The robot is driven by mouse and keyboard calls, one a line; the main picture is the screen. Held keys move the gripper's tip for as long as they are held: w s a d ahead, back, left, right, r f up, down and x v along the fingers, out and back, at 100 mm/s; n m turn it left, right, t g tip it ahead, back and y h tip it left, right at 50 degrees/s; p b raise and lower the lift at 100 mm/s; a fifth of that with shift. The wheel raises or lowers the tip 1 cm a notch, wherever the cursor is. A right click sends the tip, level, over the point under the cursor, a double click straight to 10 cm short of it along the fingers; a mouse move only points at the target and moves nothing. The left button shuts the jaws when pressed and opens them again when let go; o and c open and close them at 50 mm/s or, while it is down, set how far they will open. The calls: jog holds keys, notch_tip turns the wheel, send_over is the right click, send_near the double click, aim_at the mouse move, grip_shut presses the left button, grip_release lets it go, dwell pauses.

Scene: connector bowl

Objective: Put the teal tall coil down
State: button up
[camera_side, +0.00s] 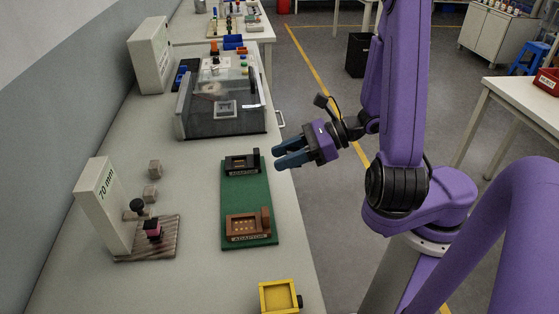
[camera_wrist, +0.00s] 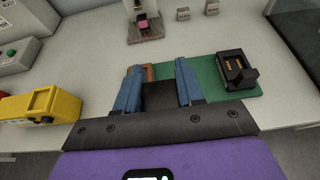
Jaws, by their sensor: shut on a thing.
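My gripper (camera_side: 278,157) is in the air just right of the green board (camera_side: 232,194), near the bench's right edge. In the wrist view, my gripper (camera_wrist: 158,70) has its blue fingers apart around a dark block (camera_wrist: 158,96). I see no teal on this block, so I cannot tell whether it is the tall coil. No teal coil shows clearly elsewhere. A black adaptor (camera_side: 243,163) sits at the board's far end and a brown adaptor (camera_side: 246,226) at its near end. The black adaptor also shows in the wrist view (camera_wrist: 237,73).
A clear-lidded grey case (camera_side: 222,105) stands beyond the board. A white 70 mm block (camera_side: 104,207), a wooden base (camera_side: 149,244) with a pink-and-black piece, and small grey cubes (camera_side: 152,191) are at left. A yellow box (camera_side: 279,297) is nearest. Bare bench (camera_side: 190,175) lies between.

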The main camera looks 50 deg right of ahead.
jog(key=w+d+f+m+t+h, duration=0.25)
jog(key=w+d, duration=0.35)
jog(key=w, duration=0.4)
jog(key=n+g+y, duration=0.6)
jog(key=n+g, duration=0.6)
send_over(165, 284)
notch_tip(165, 284, down, 4)
jog(key=shift+m, duration=0.25)
jog(key=shift+f, duration=3.65)
jog(key=shift+f, duration=0.15)
jog(key=o, duration=1)
jog(key=shift+o, duration=0.2)
